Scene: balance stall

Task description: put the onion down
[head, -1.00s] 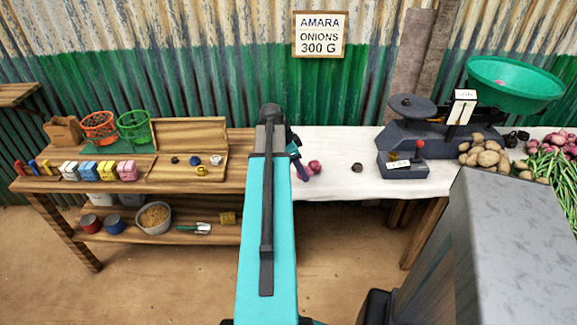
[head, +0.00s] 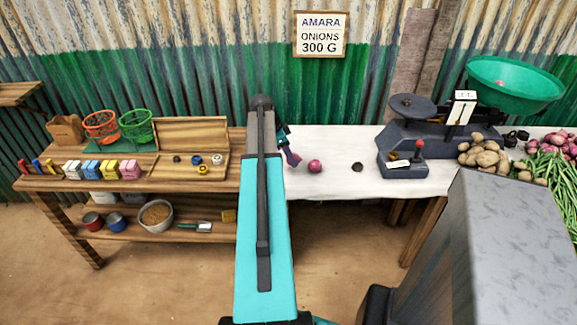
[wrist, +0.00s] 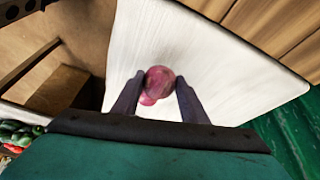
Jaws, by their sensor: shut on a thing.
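My gripper (wrist: 161,84) is shut on a reddish-purple onion (wrist: 161,80), which sits between the two dark fingertips in the wrist view. A smaller pink rounded shape shows against its lower left; I cannot tell whether it is part of the same onion. A red onion (head: 315,166) rests on the white cloth (head: 335,145), a small gap to the right of that finger. The grip itself is not clear in the head view.
A dark round piece (head: 357,167) lies on the cloth right of the onion. Beyond it are a dark box with a red knob (head: 404,160) and a scale with a green pan (head: 515,88). A wooden tray (head: 190,165) is on the left. The front middle of the cloth is clear.

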